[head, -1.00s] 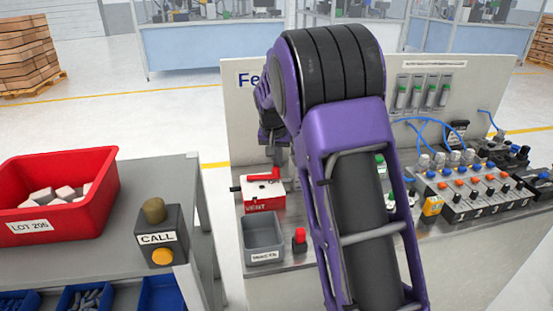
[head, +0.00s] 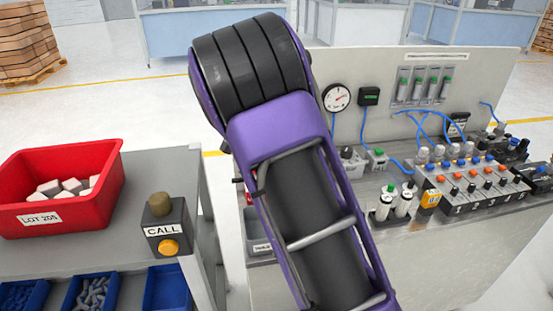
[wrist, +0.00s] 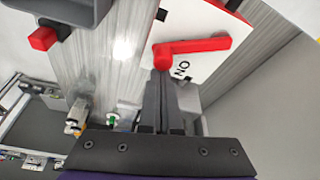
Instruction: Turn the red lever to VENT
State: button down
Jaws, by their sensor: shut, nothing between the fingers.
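The red lever (wrist: 200,47) is in the wrist view, on a white plate (wrist: 203,67) with the letters "ON" upside down near it. Its round hub is at the left and its arm extends right. My gripper (wrist: 161,74) is shut and empty, its fingertips at the lever's hub. I cannot tell whether they touch it. In the head view my own arm hides the gripper and the lever, and the VENT label is out of sight.
In the head view a gauge (head: 337,97), valve blocks (head: 470,188) and blue hoses are to the right. A CALL box (head: 166,228) and red crate (head: 104,202) stand left.

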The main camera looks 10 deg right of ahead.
jog(key=a+m, duration=0.1)
jog(key=s+a+m+g+p, duration=0.1)
jog(key=m, duration=0.1)
jog(key=shift+s+a+m+p, duration=0.1)
jog(key=shift+m+p, duration=0.2)
jog(key=shift+s+a, duration=0.1)
jog(key=shift+a, duration=0.4)
jog(key=d, duration=0.4)
jog(key=shift+s+d, duration=0.3)
jog(key=shift+d, duration=0.05)
jog(key=p+v, duration=0.1)
jog(key=v, duration=0.9)
jog(key=shift+w+a, duration=0.2)
jog(key=shift+a, duration=0.25)
